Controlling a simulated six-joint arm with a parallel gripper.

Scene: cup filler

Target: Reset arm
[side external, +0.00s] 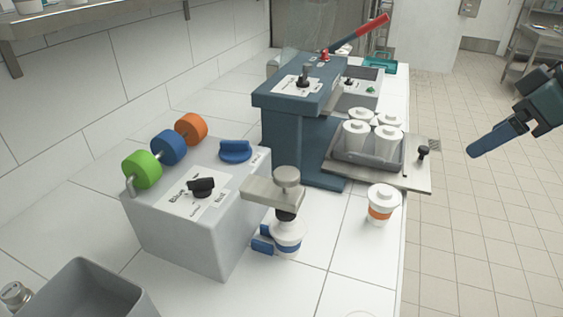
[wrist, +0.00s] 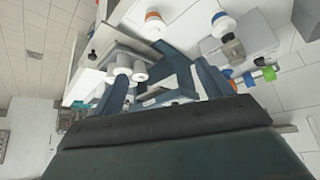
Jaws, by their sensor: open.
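My gripper (side external: 492,137) is at the right of the side external view, in the air over the floor beyond the counter edge. Its blue fingers are clear of every object, and it holds nothing. In the wrist view the dark gripper body fills the bottom and a blue finger (wrist: 112,103) points up. A white cup with an orange band (side external: 381,205) stands upright on the counter; it also shows in the wrist view (wrist: 153,24). A white cup with a blue band (side external: 286,237) stands under the dispenser nozzle of the grey box machine (side external: 228,245).
A blue press (side external: 282,135) with a red lever (side external: 358,33) stands mid-counter. Its plate (side external: 417,180) carries a grey tray (side external: 367,163) with several white cups. Green, blue and orange rolls (side external: 142,168) top the grey machine. A grey bin (side external: 85,293) sits front left.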

